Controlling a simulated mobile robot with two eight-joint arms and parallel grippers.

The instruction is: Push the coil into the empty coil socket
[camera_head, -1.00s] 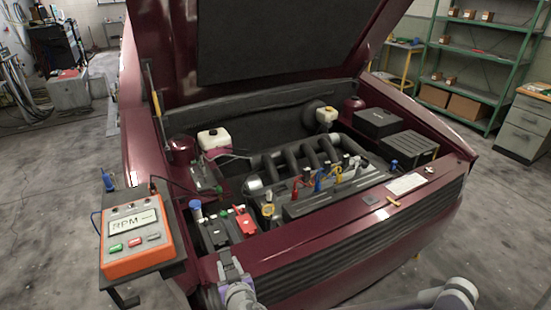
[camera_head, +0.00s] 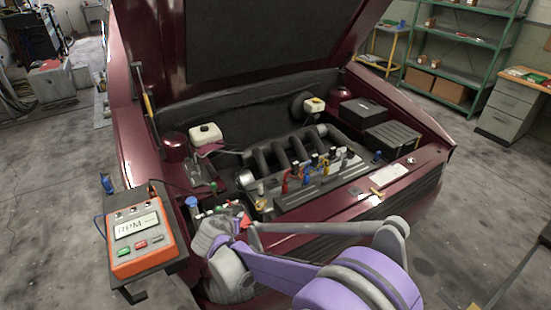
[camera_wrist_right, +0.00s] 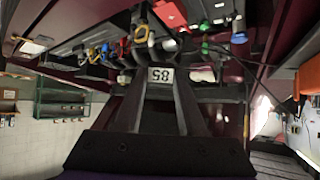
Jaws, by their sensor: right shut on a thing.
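In the wrist view my right gripper (camera_wrist_right: 161,90) is shut. Its fingers close in on a dark piece with a white label (camera_wrist_right: 160,75) reading 85 upside down; I take this piece for the coil, though its shape is mostly hidden. In the head view my right gripper (camera_head: 222,224) is over the front left of the engine bay, its fingertips hard to make out. The engine's row of coils and coloured leads (camera_head: 305,178) lies to the right of it. I cannot make out the empty socket. My left gripper is not in view.
An orange RPM box (camera_head: 140,235) stands on a shelf at the left of the car. The raised bonnet (camera_head: 250,40) hangs over the bay. My purple right arm crosses the front edge. A white card (camera_head: 388,175) lies on the right front panel.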

